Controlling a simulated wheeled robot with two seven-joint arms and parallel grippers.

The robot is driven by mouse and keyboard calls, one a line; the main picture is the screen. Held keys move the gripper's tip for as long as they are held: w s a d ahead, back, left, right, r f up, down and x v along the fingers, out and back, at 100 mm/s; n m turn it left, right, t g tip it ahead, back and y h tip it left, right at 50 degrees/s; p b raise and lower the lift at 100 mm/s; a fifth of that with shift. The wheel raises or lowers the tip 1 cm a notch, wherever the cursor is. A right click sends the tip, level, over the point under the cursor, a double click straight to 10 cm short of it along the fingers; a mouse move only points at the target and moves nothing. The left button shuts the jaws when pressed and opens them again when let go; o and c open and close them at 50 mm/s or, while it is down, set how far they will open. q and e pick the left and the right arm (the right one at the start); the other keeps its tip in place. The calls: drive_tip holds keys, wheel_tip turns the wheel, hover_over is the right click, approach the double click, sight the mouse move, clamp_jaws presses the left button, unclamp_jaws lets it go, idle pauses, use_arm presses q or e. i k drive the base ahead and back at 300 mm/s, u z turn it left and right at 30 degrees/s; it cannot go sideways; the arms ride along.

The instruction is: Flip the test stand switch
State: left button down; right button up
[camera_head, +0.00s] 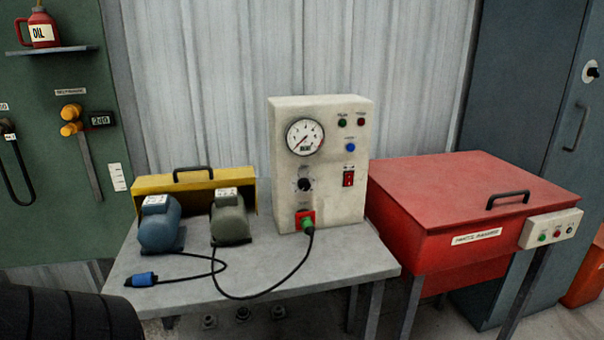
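The test stand (335,215) is an upright cream box on a grey table. Its red switch (348,179) sits on the right of the front panel; I cannot tell its position. A round gauge (305,137) is at the upper left, with its needle pointing to the lower left. Below it are a black knob (303,185) and a red socket with a green plug (307,223) in it. A black cable loops from the plug toward two motors, one blue (159,225) and one grey-green (230,219). Neither of my grippers is in view.
The grey table (270,275) is clear at its front, apart from cables and a loose blue plug (141,280). A yellow guard (190,183) stands behind the motors. A red parts washer (470,195) is close on the right.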

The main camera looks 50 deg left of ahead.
sight(349, 179)
drive_tip(key=u, duration=0.5)
drive_tip(key=i, duration=0.4)
drive_tip(key=u, duration=0.45)
